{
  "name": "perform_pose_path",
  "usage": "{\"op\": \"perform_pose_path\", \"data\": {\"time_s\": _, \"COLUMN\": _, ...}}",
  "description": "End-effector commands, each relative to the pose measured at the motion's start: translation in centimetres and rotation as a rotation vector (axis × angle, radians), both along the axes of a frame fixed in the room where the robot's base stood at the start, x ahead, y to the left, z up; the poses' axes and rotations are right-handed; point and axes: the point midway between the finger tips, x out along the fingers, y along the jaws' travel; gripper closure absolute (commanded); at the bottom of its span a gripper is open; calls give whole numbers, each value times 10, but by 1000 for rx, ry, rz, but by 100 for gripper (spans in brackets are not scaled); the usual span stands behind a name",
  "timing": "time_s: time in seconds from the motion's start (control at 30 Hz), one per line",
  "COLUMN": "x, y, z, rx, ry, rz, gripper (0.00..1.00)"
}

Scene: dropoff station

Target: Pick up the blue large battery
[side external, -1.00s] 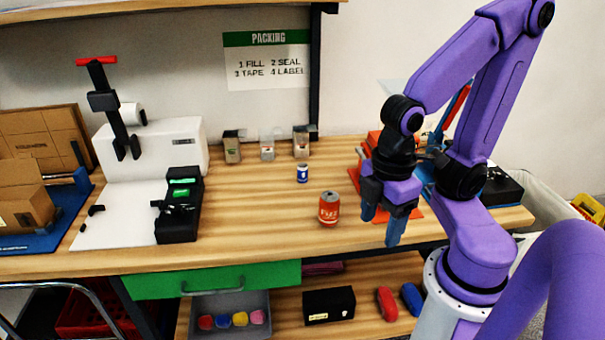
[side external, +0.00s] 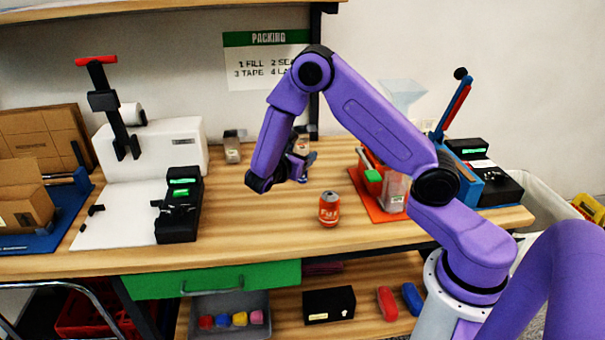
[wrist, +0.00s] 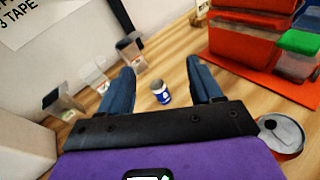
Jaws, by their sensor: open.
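The blue battery (wrist: 160,92) is a small blue cylinder with a white band and a pale top, standing upright on the wooden table. In the wrist view it shows in the gap between the two blue fingers of my gripper (wrist: 160,66), with wood visible on both sides of it. My gripper is open and nothing is held. In the side view my gripper (side external: 299,165) is at the back middle of the table, and my arm and fingers hide the battery there.
An orange can (side external: 329,209) stands in front of my gripper, also at the right edge of the wrist view (wrist: 283,136). Several small dispensers (wrist: 130,51) stand along the wall. An orange mat (side external: 379,211) with bins lies right. A black device (side external: 179,205) stands left.

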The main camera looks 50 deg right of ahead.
Motion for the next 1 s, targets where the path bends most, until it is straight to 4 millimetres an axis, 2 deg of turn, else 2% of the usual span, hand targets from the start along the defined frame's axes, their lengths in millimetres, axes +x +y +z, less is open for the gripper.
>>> {"op": "perform_pose_path", "data": {"time_s": 0.1, "x": 20, "y": -18, "z": -16, "rx": -113, "ry": 57, "rz": 37, "gripper": 36}}
{"op": "perform_pose_path", "data": {"time_s": 0.3, "x": 37, "y": -33, "z": -29, "rx": -207, "ry": 100, "rz": 80, "gripper": 36}}
{"op": "perform_pose_path", "data": {"time_s": 0.47, "x": 39, "y": -35, "z": -39, "rx": -220, "ry": 108, "rz": 88, "gripper": 36}}
{"op": "perform_pose_path", "data": {"time_s": 0.97, "x": 39, "y": -34, "z": -112, "rx": -218, "ry": 106, "rz": 87, "gripper": 36}}
{"op": "perform_pose_path", "data": {"time_s": 1.0, "x": 40, "y": -42, "z": -111, "rx": -218, "ry": 104, "rz": 83, "gripper": 36}}
